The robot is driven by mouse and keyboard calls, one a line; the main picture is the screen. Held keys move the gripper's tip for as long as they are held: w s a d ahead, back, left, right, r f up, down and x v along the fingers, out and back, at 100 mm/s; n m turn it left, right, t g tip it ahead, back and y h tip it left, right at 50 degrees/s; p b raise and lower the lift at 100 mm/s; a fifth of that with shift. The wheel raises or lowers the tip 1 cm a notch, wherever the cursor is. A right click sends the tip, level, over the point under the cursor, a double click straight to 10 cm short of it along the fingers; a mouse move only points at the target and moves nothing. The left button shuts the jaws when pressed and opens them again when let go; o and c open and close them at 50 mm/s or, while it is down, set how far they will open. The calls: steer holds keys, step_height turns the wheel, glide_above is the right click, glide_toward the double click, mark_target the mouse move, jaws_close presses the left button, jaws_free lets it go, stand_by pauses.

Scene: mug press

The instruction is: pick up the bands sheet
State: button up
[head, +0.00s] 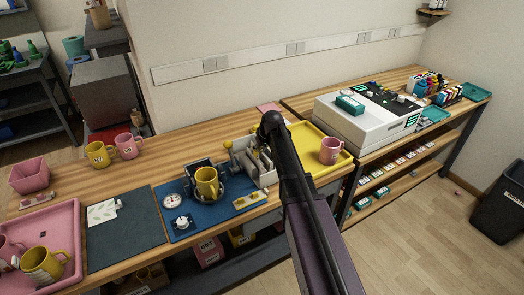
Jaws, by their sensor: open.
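I cannot say for certain which item is the bands sheet. A small white sheet with faint marks (103,212) lies on the dark grey mat (130,245) at the left of the bench. A small yellow-and-white piece (250,200) lies at the right edge of the blue mat (212,228). A flat pink piece (267,107) lies at the back of the bench. My arm rises from the bottom and its dark upper end stands in front of the grey device. My gripper cannot be made out.
A yellow mug (207,184) sits in the press on the blue mat. A grey device (266,176) stands right of it. A yellow tray (308,134) holds a pink mug (330,150). A pink tray (67,215) with mugs is at left. The bench's back middle is clear.

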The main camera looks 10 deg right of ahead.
stand_by(0.6)
jaws_close()
